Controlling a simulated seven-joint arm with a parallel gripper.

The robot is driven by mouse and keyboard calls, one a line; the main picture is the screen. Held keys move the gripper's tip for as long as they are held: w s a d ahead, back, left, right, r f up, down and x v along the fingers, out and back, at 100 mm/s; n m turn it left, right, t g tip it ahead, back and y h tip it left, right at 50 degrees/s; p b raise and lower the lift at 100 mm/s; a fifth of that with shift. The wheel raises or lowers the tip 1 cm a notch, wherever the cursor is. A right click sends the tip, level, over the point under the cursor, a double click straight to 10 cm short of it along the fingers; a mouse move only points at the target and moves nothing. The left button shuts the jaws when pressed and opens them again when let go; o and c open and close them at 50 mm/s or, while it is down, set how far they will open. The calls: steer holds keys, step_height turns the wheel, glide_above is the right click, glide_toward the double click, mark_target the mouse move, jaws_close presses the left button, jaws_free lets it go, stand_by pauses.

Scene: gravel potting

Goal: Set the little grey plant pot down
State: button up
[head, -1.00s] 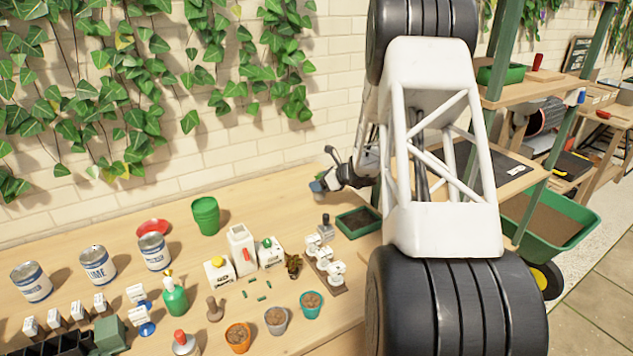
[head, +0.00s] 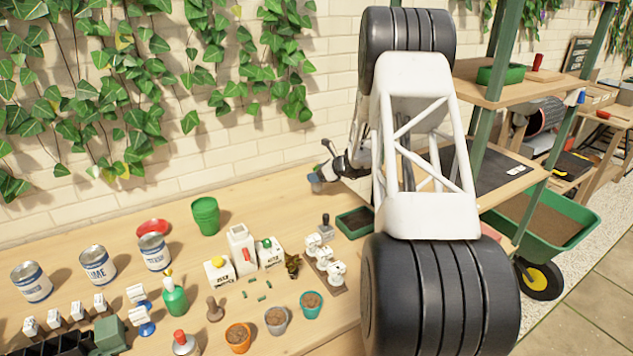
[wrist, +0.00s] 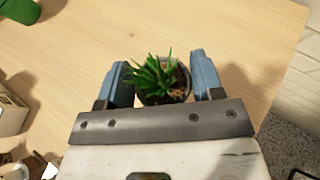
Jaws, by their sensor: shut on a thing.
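My gripper (wrist: 157,78) is shut on the little grey plant pot (wrist: 150,99), its blue fingers on either side of it. A spiky green plant stands in the pot over brownish gravel. In the wrist view the wooden bench top (wrist: 215,40) lies below the pot; I cannot tell whether they touch. In the head view my gripper (head: 318,179) is over the far part of the bench near the brick wall, and the pot is too small to make out clearly there.
A dark-filled green tray (head: 352,224) lies nearer. White boxes (head: 242,248) and several filled pots stand towards the front. The bench between the stack and my gripper is clear.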

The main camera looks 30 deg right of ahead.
steer(key=shift+w+d+f, duration=0.1)
steer(key=shift+w+d, duration=0.05)
steer(key=shift+w, duration=0.2)
steer(key=shift+f, duration=1.7)
steer(key=shift+f, duration=0.1)
steer(key=o, duration=1)
steer(key=v, duration=1.2)
steer(key=shift+d, duration=0.1)
